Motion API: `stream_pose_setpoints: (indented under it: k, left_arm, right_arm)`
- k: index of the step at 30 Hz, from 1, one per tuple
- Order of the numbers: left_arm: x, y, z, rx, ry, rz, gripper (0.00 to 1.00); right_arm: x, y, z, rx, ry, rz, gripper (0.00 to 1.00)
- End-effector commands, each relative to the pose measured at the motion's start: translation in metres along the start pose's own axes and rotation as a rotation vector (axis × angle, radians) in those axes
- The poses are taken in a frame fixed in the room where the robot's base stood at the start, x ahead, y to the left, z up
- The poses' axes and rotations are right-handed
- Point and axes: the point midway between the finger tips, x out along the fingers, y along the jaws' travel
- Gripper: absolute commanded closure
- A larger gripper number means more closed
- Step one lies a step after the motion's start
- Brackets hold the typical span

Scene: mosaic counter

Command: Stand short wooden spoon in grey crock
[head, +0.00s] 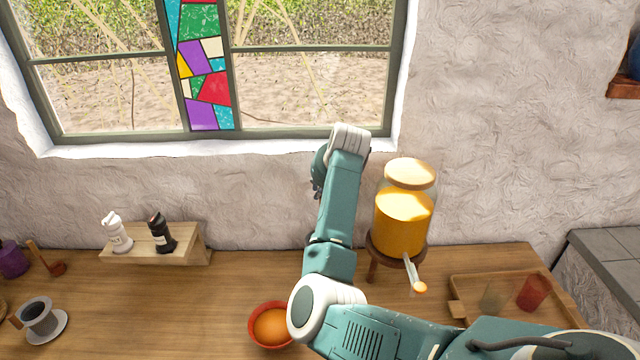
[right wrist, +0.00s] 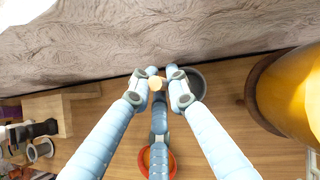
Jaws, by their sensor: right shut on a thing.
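My right gripper (right wrist: 157,90) is shut on the short wooden spoon (right wrist: 155,83); only the spoon's round pale end shows between the fingertips in the right wrist view. The grey crock (right wrist: 197,80) stands close beside the fingers in that view, partly covered by one of them. I cannot tell whether any part of the spoon is inside the crock. In the head view the right gripper (head: 318,172) is mostly behind my own forearm, and the spoon and crock are hidden there. My left gripper is not in view.
A glass drink dispenser (head: 402,222) on a wooden stand is right of my arm. An orange-red bowl (head: 257,333) is in front. A wooden riser (head: 190,248) with two shakers stands left; a tray (head: 467,282) with tumblers is right. The wall is close behind.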

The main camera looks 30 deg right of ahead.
Motion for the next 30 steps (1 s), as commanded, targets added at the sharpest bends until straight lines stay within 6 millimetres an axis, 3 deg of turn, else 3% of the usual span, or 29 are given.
stream_pose_setpoints:
  k: [18,30]
  left_arm:
    - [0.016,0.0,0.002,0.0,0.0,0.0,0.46]
    - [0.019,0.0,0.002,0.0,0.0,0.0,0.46]
  right_arm:
    - [0.04,-0.001,-0.029,-0.001,0.0,0.0,1.0]
    - [0.049,-0.002,-0.036,-0.001,0.0,0.0,1.0]
